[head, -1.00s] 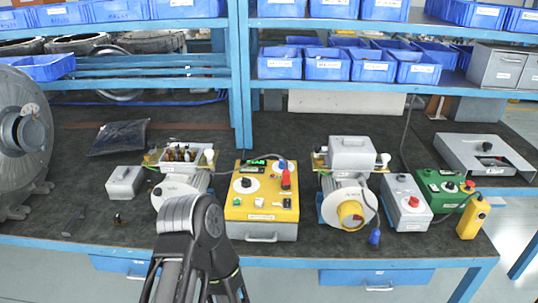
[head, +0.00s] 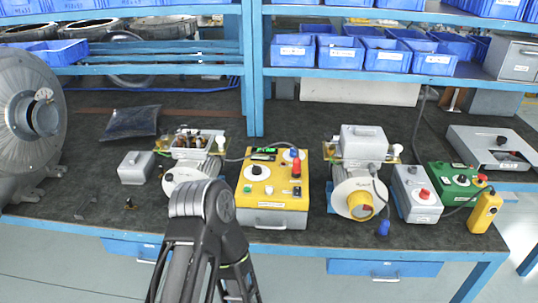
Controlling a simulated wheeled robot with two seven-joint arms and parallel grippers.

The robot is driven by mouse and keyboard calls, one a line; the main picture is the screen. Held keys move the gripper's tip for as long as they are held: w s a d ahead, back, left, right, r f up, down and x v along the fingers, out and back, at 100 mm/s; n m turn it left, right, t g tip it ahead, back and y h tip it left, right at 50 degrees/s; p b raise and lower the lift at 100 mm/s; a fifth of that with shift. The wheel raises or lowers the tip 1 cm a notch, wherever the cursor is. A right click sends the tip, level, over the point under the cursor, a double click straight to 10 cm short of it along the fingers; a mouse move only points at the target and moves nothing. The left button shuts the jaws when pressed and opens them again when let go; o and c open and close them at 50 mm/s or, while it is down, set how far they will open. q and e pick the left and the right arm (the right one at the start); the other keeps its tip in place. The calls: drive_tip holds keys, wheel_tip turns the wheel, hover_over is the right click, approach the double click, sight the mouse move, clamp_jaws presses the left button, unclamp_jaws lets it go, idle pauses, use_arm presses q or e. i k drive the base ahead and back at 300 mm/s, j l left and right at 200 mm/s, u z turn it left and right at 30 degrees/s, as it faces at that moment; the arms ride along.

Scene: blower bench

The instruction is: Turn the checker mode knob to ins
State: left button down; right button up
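A yellow-topped box (head: 272,183), which looks like the checker, stands at the middle of the bench. It has a small green-lit display (head: 264,150) at its top left. Below the display a black knob (head: 256,170) sits on a white round dial. The dial's lettering and the knob's setting are too small to read. The box also bears a red part, a blue part and several small buttons. One of my arms rises from the bottom, just left of the box. Neither gripper's fingers can be seen.
A motor with an open terminal box (head: 192,160) stands left of the yellow box. Another motor with a yellow end (head: 358,195) stands right. Beyond it are a grey box with a red button (head: 417,193), a green box (head: 453,183) and a yellow pendant (head: 484,212). Shelves stand behind.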

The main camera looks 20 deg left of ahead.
sight(257, 170)
drive_tip(key=i, duration=0.95)
